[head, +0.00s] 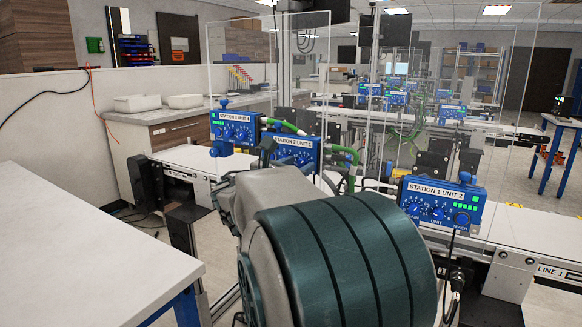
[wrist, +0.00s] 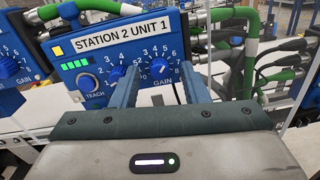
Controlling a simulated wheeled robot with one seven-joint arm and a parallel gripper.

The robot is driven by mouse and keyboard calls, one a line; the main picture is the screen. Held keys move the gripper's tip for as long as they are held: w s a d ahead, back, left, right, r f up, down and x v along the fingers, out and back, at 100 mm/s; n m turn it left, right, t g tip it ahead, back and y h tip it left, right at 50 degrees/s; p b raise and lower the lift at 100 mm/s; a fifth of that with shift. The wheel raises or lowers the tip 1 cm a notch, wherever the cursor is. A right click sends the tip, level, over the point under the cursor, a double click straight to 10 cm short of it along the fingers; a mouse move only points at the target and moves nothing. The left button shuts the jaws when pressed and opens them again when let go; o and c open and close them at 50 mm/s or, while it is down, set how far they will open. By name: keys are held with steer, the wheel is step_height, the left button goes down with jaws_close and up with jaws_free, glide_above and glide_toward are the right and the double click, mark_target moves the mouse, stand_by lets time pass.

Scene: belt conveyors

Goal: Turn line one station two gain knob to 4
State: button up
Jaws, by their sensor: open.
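In the wrist view a blue control box (wrist: 90,62) carries the label STATION 2 UNIT 1. Its gain knob (wrist: 159,68) is a blue dial at the box's right, with printed numbers around it. The dial's exact setting is too small to tell. My gripper (wrist: 160,76) is open, with one blue finger on each side of the gain knob as seen from the wrist. I cannot tell whether the fingers touch it.
Another blue box (head: 236,129) stands at the left, and a STATION 1 UNIT 2 box (head: 440,203) stands at the right above a belt marked LINE 1. Green cables (wrist: 246,50) and clear panels stand close by. A white table (head: 80,250) fills the left front.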

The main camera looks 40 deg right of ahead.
jaws_close()
steer(key=shift+a, duration=0.1)
steer(key=shift+n, duration=0.3)
steer(key=n+p, duration=0.3)
steer(key=shift+r, duration=0.15)
steer(key=shift+n+p, duration=1.7)
steer(key=shift+n, duration=0.4)
